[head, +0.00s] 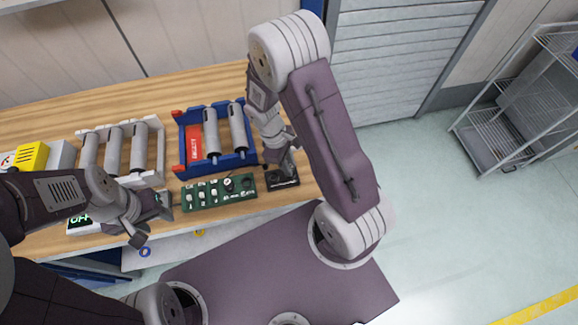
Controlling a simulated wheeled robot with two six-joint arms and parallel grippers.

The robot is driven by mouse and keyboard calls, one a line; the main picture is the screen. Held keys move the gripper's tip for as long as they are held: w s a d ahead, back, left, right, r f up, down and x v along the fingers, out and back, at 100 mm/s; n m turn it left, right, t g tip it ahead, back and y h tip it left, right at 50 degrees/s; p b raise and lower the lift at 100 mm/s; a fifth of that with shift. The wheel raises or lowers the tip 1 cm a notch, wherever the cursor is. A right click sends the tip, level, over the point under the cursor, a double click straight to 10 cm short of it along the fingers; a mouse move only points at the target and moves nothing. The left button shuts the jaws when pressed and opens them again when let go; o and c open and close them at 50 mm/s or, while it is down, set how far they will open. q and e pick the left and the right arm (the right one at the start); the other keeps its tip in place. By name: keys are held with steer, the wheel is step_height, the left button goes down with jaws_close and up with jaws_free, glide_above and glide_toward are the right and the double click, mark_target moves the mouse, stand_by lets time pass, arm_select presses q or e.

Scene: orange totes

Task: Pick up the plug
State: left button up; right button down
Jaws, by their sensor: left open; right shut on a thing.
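My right gripper (281,163) reaches down to a small dark block (284,182) at the front right of the table. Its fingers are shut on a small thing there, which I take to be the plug. The fingers mostly hide it, so its shape and whether it touches the block are unclear. A green board (218,194) with several white and black round fittings lies just left of the block. My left gripper (155,226) is open and empty at the table's front edge, left of the green board.
A blue tote (177,128) with grey cylinders and a red label stands behind the board. A white rack (157,132) with similar cylinders is left of it. A yellow-topped device (33,156) stands far left. A wire shelf (500,125) is at right; floor between is clear.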

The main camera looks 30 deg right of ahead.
steer(key=r, duration=0.2)
steer(key=s+r, duration=0.1)
steer(key=r, duration=0.1)
steer(key=shift+s+d+r, duration=0.1)
steer(key=shift+d, duration=0.3)
steer(key=s+d+r, duration=0.5)
steer(key=s+r, duration=0.1)
steer(key=s, duration=0.2)
steer(key=shift+s+d+b, duration=0.3)
steer(key=shift+d, duration=0.05)
steer(key=shift+r, duration=0.1)
